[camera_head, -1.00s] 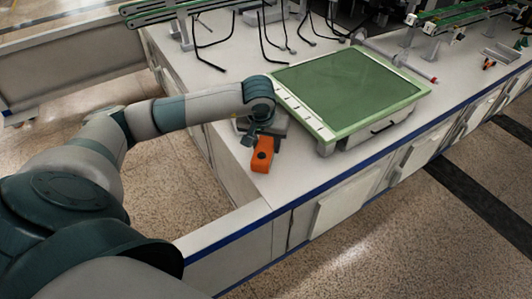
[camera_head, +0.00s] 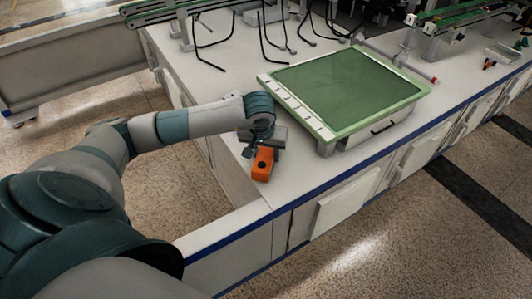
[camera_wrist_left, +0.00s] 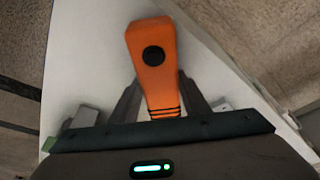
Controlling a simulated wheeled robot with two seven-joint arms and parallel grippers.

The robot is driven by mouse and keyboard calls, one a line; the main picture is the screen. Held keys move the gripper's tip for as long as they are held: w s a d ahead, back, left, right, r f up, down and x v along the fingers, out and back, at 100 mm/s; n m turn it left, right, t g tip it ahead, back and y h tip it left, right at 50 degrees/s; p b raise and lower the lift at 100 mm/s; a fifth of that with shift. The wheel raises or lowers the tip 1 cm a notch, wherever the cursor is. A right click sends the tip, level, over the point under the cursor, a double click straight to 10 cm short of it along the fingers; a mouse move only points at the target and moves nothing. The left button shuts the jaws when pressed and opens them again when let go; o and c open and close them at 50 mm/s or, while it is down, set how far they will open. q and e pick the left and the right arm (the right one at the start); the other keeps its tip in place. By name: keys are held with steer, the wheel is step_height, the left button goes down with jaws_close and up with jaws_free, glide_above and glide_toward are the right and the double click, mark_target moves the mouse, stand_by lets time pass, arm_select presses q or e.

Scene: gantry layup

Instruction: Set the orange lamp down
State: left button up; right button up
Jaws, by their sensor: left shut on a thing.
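The orange lamp (camera_head: 263,165) has a black round button on its face. It is at the left end of the white bench, near the bench's edge. I cannot tell whether the lamp touches the bench top. My right gripper does not show.
A green-topped panel with a pale frame (camera_head: 345,90) stands on the bench to the right of the lamp. Bent black rods (camera_head: 265,38) stand behind. The white bench top (camera_head: 300,172) is clear between the lamp and the blue front edge.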

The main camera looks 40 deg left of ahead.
arm_select(q)
steer(key=shift+f, duration=0.1)
steer(key=o, duration=1.2)
steer(key=v, duration=1.2)
steer(key=shift+p, duration=0.35)
steer(key=shift+o, duration=0.4)
steer(key=shift+d, duration=0.1)
